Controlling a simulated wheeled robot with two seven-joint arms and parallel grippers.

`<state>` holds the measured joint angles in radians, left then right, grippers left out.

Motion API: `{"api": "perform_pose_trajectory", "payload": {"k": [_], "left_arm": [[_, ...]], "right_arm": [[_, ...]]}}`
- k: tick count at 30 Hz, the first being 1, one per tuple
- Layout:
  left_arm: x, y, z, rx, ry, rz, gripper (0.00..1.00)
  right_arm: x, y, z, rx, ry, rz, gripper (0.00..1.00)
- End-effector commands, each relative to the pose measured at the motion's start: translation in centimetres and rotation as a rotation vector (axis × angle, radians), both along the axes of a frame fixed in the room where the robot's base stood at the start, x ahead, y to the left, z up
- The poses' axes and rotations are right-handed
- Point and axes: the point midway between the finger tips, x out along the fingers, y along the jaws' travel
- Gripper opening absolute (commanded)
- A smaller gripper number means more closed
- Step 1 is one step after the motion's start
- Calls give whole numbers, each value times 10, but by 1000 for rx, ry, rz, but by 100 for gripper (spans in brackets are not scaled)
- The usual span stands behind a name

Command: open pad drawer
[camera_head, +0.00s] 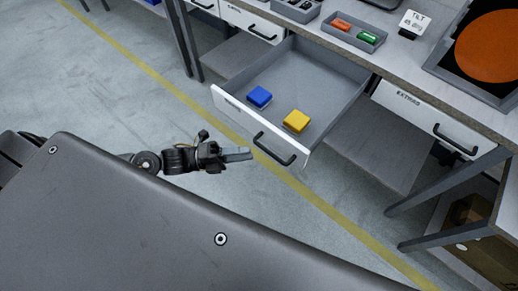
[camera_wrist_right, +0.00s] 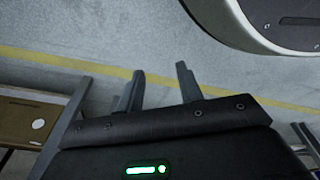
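The drawer (camera_head: 318,75) under the bench is pulled well out, with a grey inside, a white front and a black bar handle (camera_head: 274,150). A blue pad (camera_head: 259,97) and a yellow pad (camera_head: 296,121) lie in it. Its label is too small to read. My left gripper (camera_head: 248,154) is just left of the handle in the head view, with a gap visible between them in the picture. Its fingers overlap edge-on, so their opening is hidden. My right gripper (camera_wrist_right: 160,82) shows in the right wrist view with its fingers apart and nothing between them, over the floor.
The bench top (camera_head: 395,60) carries a grey tray (camera_head: 354,32) with red and green items, a TILT sign (camera_head: 415,22) and an orange disc (camera_head: 490,45). A shut EXTRAS drawer (camera_head: 425,115) is to the right. Open floor with a yellow line (camera_head: 325,207) lies before the bench.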

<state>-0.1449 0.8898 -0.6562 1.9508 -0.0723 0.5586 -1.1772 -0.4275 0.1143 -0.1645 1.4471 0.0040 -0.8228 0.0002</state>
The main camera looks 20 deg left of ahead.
Motion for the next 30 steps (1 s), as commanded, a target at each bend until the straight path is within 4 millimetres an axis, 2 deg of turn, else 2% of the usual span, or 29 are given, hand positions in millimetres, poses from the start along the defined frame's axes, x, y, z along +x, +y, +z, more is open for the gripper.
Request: {"api": "perform_pose_trajectory", "payload": {"k": [3,9,26,30], "left_arm": [[-9,17,-4,3,3,-1,33],[-16,31,-5,0,1,-1,33],[-16,32,-5,0,1,0,33],[-3,39,-19,7,65,56,33]], "right_arm": [[5,2,5,2,-6,-2,36],[9,3,10,4,-9,-2,36],[9,3,11,4,-9,-2,36],[4,2,9,2,-1,-1,36]]}}
